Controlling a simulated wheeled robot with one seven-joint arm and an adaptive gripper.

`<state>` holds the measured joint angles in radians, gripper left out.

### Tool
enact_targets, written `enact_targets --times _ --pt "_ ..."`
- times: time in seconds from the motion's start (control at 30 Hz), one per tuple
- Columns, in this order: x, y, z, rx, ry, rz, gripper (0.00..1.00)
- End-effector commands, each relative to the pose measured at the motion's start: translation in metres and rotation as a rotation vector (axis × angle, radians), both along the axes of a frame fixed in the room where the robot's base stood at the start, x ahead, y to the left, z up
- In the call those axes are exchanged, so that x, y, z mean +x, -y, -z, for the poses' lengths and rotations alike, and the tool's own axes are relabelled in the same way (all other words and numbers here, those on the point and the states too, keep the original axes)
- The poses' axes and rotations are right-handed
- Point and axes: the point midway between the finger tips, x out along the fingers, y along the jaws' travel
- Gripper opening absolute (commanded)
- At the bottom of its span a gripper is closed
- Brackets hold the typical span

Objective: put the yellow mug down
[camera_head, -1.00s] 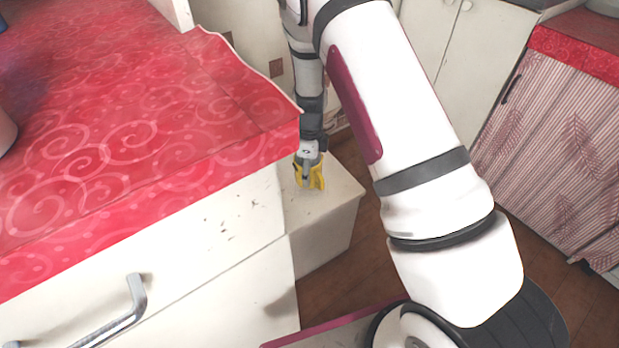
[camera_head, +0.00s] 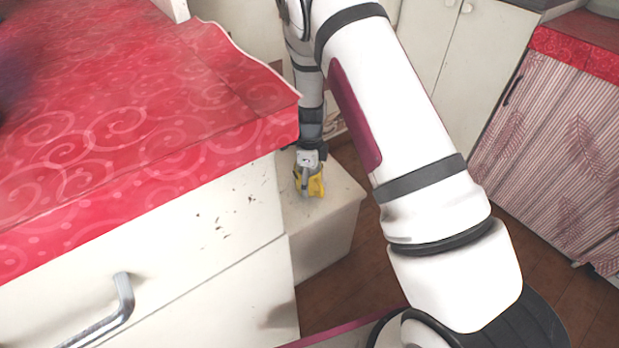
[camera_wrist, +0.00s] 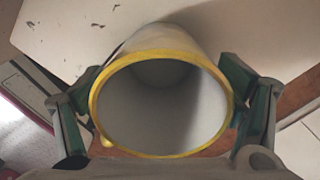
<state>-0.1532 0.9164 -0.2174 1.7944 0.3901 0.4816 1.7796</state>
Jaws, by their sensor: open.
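The yellow mug (camera_head: 316,186) is at the low white box (camera_head: 335,215) beside the counter, partly hidden by my gripper (camera_head: 308,190). In the wrist view the mug (camera_wrist: 160,57) shows its yellow rim and pale inside, with its opening toward the camera. My gripper (camera_wrist: 163,110) is open, with one green-padded finger on each side of the mug. I cannot tell whether the fingers touch it. The mug appears to rest on the white box top, but its base is hidden.
A counter with a red swirl-patterned oilcloth (camera_head: 130,120) stands on the left, its corner close to my arm. A metal drawer handle (camera_head: 122,300) sticks out from its front. White cabinets (camera_head: 470,60) and a striped curtain (camera_head: 560,150) are on the right. Brown floor (camera_head: 370,260) shows between.

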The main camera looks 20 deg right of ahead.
Motion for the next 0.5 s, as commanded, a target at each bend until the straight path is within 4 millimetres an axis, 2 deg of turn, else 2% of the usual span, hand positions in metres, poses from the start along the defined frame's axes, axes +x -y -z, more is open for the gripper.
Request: enact_targets --times 0.17,0.5 --pt "0.001 0.0 -0.017 -0.001 0.003 -0.001 0.87" --pt "0.001 0.0 -0.086 0.0 0.002 -0.001 0.87"
